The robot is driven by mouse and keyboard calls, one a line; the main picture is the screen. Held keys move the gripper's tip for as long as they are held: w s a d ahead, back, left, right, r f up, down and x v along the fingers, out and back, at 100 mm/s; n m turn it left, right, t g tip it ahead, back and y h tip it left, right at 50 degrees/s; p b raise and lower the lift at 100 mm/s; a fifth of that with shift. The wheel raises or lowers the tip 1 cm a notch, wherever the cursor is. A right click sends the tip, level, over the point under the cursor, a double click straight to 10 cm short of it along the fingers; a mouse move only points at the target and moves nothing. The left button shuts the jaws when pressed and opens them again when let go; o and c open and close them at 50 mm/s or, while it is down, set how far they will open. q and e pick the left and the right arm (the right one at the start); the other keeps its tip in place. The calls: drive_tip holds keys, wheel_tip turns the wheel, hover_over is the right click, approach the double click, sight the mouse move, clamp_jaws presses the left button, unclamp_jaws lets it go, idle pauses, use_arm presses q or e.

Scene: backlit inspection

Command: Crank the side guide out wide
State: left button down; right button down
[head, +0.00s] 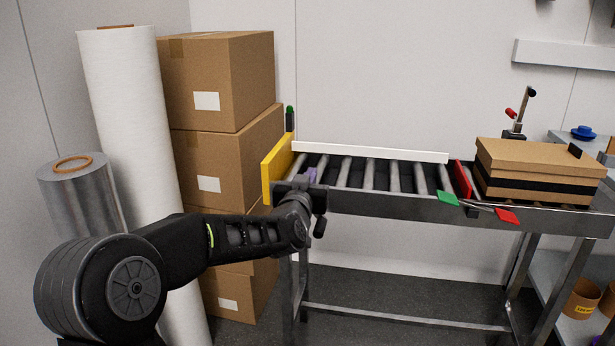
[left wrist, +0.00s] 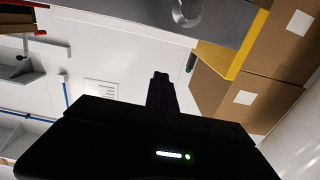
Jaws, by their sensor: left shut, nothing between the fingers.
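The roller conveyor (head: 375,202) stands against the wall, with a long white side guide bar (head: 375,151) along its far edge. My left gripper (head: 302,190) is at the conveyor's near left end, in front of the rail. It is shut and empty; its dark fingers (left wrist: 160,88) show in the left wrist view. A round metal hub (left wrist: 187,12) on a grey surface shows at the top of that view, apart from the fingers. A dark knob-like part (head: 320,226) hangs beside the gripper; I cannot tell whether it is the crank. My right gripper is out of view.
A yellow plate (head: 275,168) stands at the conveyor's left end, beside stacked cartons (head: 222,160) and a white roll (head: 125,110). At the right are a red plate (head: 462,180), green (head: 447,198) and red (head: 508,216) tabs, and a cardboard box (head: 530,160). The middle rollers are clear.

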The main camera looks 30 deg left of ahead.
use_arm(q)
drive_tip(key=shift+w+d+r+p, duration=0.15)
drive_tip(key=shift+d+r+p, duration=0.4)
drive_tip(key=shift+r, duration=0.35)
drive_tip(key=d+r+p, duration=0.2)
drive_tip(key=p, duration=0.1)
drive_tip(key=shift+w+r, duration=0.35)
drive_tip(key=shift+r, duration=0.05)
drive_tip(key=c, duration=2.2)
unclamp_jaws()
drive_tip(key=c, duration=1.1)
unclamp_jaws()
